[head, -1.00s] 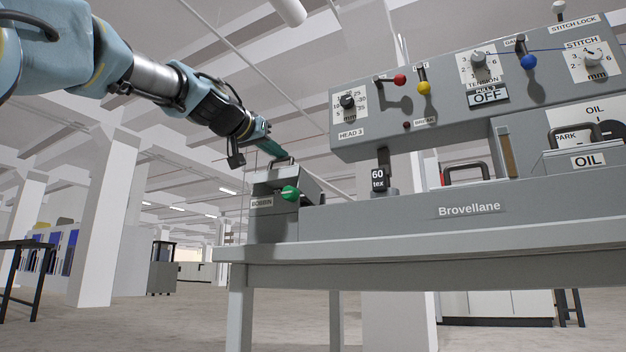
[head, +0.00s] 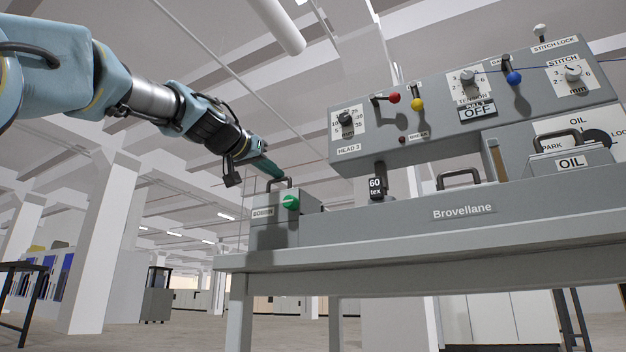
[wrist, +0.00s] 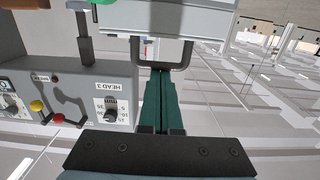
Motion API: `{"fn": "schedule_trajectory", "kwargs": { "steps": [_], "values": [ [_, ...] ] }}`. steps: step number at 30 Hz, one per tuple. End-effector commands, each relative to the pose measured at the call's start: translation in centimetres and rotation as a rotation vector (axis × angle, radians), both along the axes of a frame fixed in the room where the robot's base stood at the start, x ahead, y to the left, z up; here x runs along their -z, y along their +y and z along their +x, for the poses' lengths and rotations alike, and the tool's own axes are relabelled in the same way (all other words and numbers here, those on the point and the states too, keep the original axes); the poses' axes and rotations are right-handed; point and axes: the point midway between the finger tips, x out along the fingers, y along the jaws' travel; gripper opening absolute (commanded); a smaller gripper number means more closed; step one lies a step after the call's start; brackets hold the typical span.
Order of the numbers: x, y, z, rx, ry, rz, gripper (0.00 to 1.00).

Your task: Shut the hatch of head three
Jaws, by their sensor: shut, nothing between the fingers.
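The hatch of head three is a grey box lid marked BOBBIN (head: 263,213) at the left end of the machine, with a dark handle on top and a green knob (head: 291,202) at its front. The lid looks level and down on the box. The handle (wrist: 187,55) also shows in the wrist view, below the pale lid (wrist: 170,18). My gripper (head: 279,174) is shut and empty, its green fingertips at the handle. In the wrist view the fingers (wrist: 161,75) reach up to the handle bar; whether they touch it I cannot tell.
The control panel (head: 440,133) with dials and levers overhangs to the right. A 60 tex block (head: 376,188), an oil box (head: 572,161) and another handle (head: 458,175) stand along the grey bed (head: 400,218). Open air surrounds my arm at the left.

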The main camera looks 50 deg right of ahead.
Motion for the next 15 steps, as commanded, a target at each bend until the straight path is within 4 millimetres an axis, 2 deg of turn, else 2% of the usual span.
{"fn": "schedule_trajectory", "kwargs": {
  "steps": [1,7,11,15],
  "values": [
    [1.7,-0.4,0.4,0.004,0.013,0.032,0.00],
    [1.5,-0.4,0.5,0.003,0.012,0.032,0.00],
    [0.5,-0.6,0.5,0.002,0.011,0.029,0.00],
    [-1.6,-0.9,0.4,0.000,0.008,0.022,0.00]
  ]
}}
